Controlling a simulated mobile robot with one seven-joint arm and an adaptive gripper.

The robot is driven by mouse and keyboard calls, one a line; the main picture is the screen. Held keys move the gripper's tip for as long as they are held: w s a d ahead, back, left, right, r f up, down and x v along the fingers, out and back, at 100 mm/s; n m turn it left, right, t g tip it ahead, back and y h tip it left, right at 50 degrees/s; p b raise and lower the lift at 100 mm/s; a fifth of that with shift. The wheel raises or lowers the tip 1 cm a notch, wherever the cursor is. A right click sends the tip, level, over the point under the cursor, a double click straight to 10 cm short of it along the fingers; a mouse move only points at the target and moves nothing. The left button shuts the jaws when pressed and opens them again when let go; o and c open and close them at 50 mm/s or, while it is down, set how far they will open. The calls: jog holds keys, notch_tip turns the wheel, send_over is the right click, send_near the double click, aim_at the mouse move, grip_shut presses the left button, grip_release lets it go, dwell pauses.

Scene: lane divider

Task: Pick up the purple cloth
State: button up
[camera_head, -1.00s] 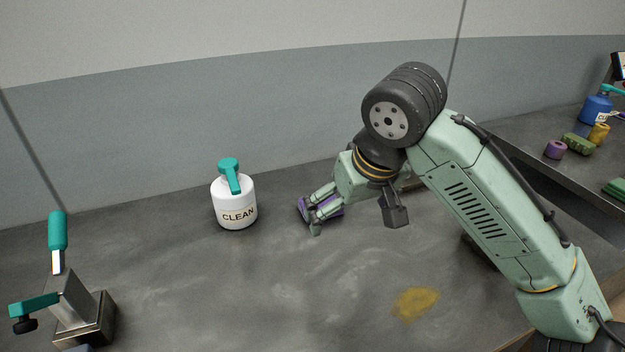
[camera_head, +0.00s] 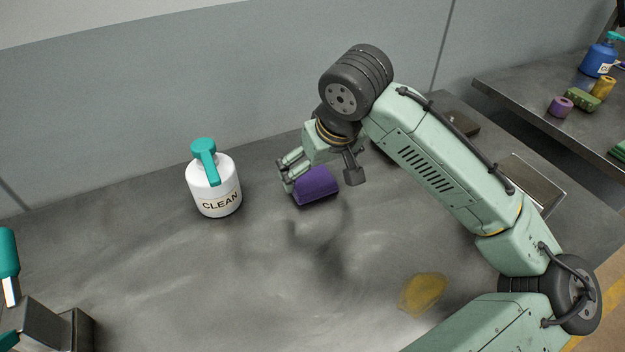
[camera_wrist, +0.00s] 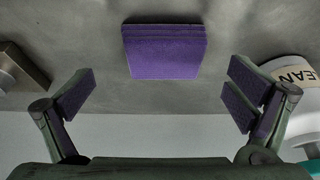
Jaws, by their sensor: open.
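The purple cloth (camera_head: 316,186) lies folded on the grey table in the head view. In the wrist view the cloth (camera_wrist: 164,51) shows as a flat purple block, ahead of and between my open fingers. My gripper (camera_head: 284,175) is beside the cloth at its upper left in the head view, and its fingers are apart from each other. In the wrist view my gripper (camera_wrist: 160,96) is empty, with purple pads on both fingers. The fingers do not touch the cloth there.
A white CLEAN bottle (camera_head: 215,186) stands left of my gripper. A yellow stain (camera_head: 423,294) lies at the front of the table. A metal stand with a teal handle (camera_head: 8,262) is at the left edge. A side bench (camera_head: 520,95) holds several small items.

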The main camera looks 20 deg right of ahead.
aim_at(312, 178)
jog(key=x, duration=0.4)
jog(key=shift+a+p, duration=0.2)
jog(key=shift+p, duration=0.2)
jog(key=shift+c, duration=0.3)
jog(key=c, duration=1.2)
jog(key=shift+r, duration=0.15)
jog(key=shift+r+b, duration=0.35)
jog(key=shift+r, duration=0.3)
jog(key=shift+s+a+r+b, duration=0.1)
jog(key=shift+a+r+b, duration=0.1)
jog(key=shift+r, duration=0.25)
jog(key=shift+s+a+r+b, duration=0.1)
jog(key=shift+a+r+b, duration=0.1)
jog(key=shift+r, duration=0.25)
jog(key=s+a+b, duration=0.1)
jog(key=s+a, duration=0.2)
jog(key=a, duration=0.1)
jog(key=s+a+r, duration=0.1)
jog(key=s+a, duration=0.2)
jog(key=a, duration=0.1)
jog(key=s+a+b, duration=0.1)
jog(key=s+a, duration=0.2)
jog(key=a, duration=0.1)
jog(key=shift+r+b, duration=0.3)
jog(key=shift+b, duration=0.05)
